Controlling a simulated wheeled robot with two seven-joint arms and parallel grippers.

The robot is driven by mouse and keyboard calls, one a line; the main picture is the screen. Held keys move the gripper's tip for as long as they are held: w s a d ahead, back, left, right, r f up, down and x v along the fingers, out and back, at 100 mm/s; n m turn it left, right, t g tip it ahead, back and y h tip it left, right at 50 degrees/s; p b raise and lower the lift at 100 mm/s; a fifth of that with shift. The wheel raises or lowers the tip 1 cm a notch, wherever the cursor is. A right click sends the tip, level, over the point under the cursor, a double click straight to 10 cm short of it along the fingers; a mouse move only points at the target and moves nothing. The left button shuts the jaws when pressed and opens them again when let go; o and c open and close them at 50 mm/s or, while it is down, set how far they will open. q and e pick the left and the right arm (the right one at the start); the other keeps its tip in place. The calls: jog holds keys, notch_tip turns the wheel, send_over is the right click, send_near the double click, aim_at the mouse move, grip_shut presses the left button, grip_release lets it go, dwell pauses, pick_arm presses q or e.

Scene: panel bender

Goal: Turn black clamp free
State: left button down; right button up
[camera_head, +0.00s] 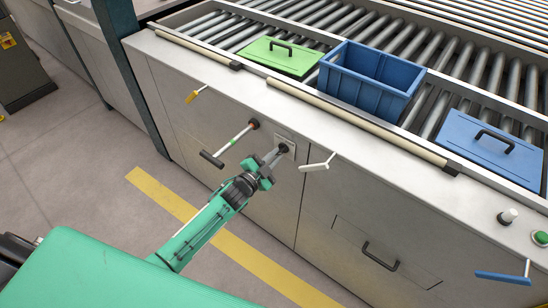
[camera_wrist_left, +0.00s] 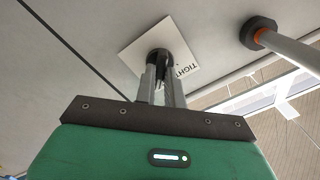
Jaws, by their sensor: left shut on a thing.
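The black clamp (camera_head: 284,147) is a small round black knob on the front panel of the machine. It sits on a pale square plate (camera_head: 291,138). In the left wrist view the black clamp (camera_wrist_left: 163,55) is at top centre, and its plate (camera_wrist_left: 136,57) carries the word "TIGHT". My left gripper (camera_head: 277,154) reaches it from the lower left and is shut on it. In the left wrist view its two grey fingers (camera_wrist_left: 160,84) meet at the knob and hide part of it. My right gripper is not in view.
A lever with a black grip (camera_head: 211,159) sticks out left of the clamp. A white-handled lever (camera_head: 316,165) is close on the right. Yellow (camera_head: 193,96) and blue (camera_head: 502,278) handles are farther off. A blue crate (camera_head: 364,90) stands on the rollers above.

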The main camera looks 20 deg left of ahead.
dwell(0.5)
pick_arm(q)
jog(key=c, duration=1.5)
grip_release()
jog(key=shift+b+v, duration=1.25)
jog(key=shift+v, duration=5.65)
